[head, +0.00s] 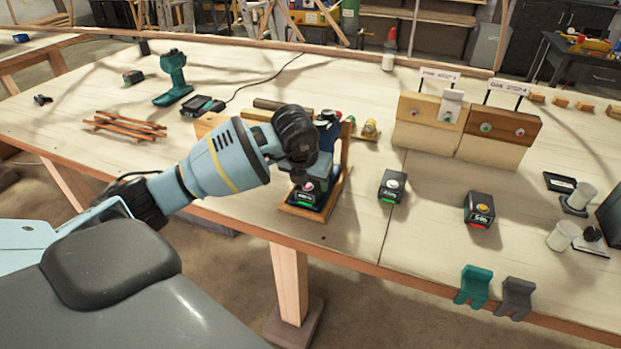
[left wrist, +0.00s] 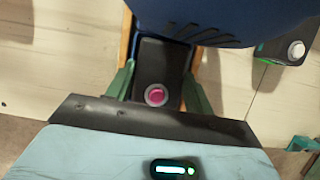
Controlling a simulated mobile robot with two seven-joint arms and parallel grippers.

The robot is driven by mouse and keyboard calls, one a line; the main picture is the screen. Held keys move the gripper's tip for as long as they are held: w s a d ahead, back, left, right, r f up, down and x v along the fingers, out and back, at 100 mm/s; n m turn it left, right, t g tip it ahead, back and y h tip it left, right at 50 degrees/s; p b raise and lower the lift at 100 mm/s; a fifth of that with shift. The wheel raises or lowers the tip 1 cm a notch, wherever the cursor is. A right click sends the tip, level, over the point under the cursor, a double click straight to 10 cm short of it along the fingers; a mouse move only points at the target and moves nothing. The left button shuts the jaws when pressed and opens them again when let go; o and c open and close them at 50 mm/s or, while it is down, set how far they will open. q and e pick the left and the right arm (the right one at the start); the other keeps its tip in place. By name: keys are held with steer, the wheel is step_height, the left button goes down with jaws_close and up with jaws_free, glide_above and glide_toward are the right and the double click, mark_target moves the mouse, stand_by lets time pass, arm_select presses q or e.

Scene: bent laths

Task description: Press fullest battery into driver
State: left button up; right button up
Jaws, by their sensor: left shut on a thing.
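My left gripper (head: 306,178) reaches in over a wooden stand (head: 328,203) near the table's front edge. It is shut on a dark battery with a pink button (head: 309,186). In the left wrist view, this battery (left wrist: 155,73) is between the green fingers, right up against the blue driver (left wrist: 225,15). In the head view, my gripper hides most of the driver (head: 328,124). I cannot tell how deep the battery sits in it. A battery with a white button (head: 393,187) and a green light, and one with a yellow button (head: 480,210) and a red light, stand to the right.
Two signed wooden boards (head: 432,120) (head: 498,135) stand behind. Teal (head: 473,287) and grey (head: 516,297) brackets sit on the front edge. Table around the two loose batteries is clear.

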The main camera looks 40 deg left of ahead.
steer(key=shift+s+d, duration=0.1)
arm_select(q)
steer(key=o, duration=1.3)
steer(key=shift+f, duration=0.1)
steer(key=shift+r+p, duration=1.6)
steer(key=shift+r, duration=2)
steer(key=shift+f, duration=0.1)
arm_select(e)
steer(key=w+r+t, duration=0.1)
steer(key=w+r, duration=0.3)
steer(key=r, duration=0.1)
steer(key=shift+w, duration=0.15)
steer(key=shift+r, duration=0.1)
